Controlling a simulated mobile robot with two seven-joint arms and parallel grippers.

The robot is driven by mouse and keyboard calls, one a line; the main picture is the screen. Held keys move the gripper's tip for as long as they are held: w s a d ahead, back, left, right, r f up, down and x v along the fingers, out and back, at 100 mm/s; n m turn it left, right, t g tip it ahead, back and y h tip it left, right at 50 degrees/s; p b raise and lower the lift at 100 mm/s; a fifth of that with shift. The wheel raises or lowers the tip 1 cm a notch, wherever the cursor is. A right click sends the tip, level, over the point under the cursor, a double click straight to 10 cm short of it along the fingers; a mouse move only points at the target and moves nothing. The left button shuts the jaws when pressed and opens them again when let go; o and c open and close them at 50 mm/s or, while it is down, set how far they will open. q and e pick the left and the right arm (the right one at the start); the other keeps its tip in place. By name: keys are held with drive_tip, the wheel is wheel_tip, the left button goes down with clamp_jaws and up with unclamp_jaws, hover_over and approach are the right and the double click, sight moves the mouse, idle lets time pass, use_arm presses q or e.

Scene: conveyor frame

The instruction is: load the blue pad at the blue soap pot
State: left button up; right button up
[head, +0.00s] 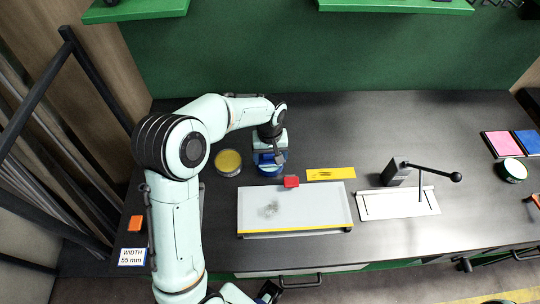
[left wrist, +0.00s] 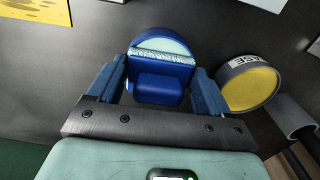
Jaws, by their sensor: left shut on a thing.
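My left gripper (head: 275,157) is shut on the blue pad (left wrist: 160,88), whose blue body sits between the two blue fingers in the left wrist view. A speckled white-and-blue strip runs along the pad's far edge. The blue soap pot (head: 268,169) stands on the bench under the gripper. In the left wrist view the pot (left wrist: 160,32) is just beyond the pad, with pale soap inside its round blue rim. The pad's far edge overlaps the pot's opening in that view. I cannot tell whether it touches the soap.
A grey pot with a yellow top (head: 228,160) stands close left of the blue pot. A yellow strip (head: 330,174) and a lever device (head: 396,172) are to the right.

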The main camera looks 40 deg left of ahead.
idle(0.5)
use_arm(q)
drive_tip(key=shift+r+p, duration=2.05)
drive_tip(key=shift+r, duration=1.45)
use_arm(e)
drive_tip(key=w+r, duration=0.1)
drive_tip(key=r, duration=0.2)
drive_tip(key=w+r, duration=0.1)
drive_tip(key=shift+w+r, duration=0.35)
drive_tip(key=shift+r, duration=0.05)
use_arm(q)
drive_tip(key=shift+f, duration=0.1)
use_arm(e)
drive_tip(key=shift+s, duration=0.1)
